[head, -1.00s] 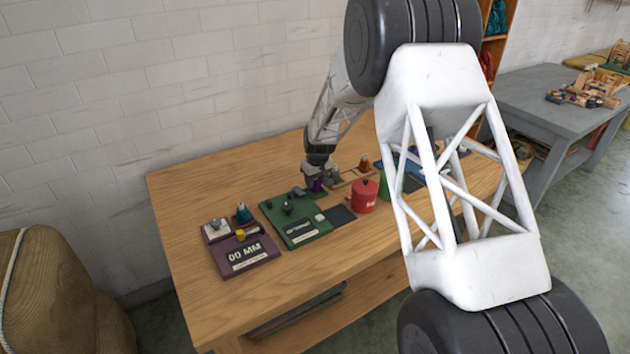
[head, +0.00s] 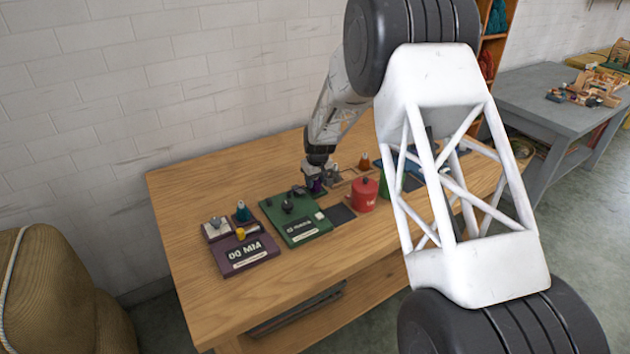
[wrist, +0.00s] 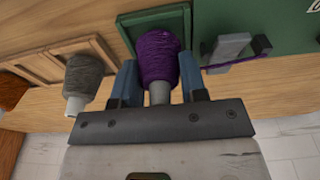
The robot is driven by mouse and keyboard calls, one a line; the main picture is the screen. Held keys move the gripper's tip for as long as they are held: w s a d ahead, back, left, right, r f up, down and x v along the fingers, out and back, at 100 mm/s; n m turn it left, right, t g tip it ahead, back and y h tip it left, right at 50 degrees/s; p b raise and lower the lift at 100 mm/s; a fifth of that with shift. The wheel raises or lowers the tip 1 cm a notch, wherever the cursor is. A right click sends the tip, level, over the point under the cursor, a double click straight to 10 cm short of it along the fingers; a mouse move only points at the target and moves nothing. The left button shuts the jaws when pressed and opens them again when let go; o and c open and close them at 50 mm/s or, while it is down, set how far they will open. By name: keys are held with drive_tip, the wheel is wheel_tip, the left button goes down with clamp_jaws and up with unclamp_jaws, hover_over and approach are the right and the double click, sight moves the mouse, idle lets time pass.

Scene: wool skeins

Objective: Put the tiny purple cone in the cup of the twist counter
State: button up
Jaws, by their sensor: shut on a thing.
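The tiny purple cone (wrist: 157,58) stands between the two blue-grey fingers of my gripper (wrist: 158,74) in the wrist view, and the gripper is shut on it. Its grey tip points toward the palm. In the head view the purple cone (head: 316,186) shows small below my gripper (head: 315,176), by the back edge of a green device (head: 305,233). That device has a dark knob and a label too blurred to read. I cannot tell which device is the twist counter, nor make out its cup.
A grey cone (wrist: 88,78) stands just left of my gripper in the wrist view, with an orange cone (wrist: 12,92) farther left. A red canister (head: 364,197) stands right of the green device. A purple device (head: 245,256) and a teal cone (head: 242,212) are left. The table's front is clear.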

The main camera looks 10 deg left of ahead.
drive_tip(key=shift+f, duration=0.2)
idle(0.3)
drive_tip(key=o, duration=1.4)
drive_tip(key=shift+r, duration=3.75)
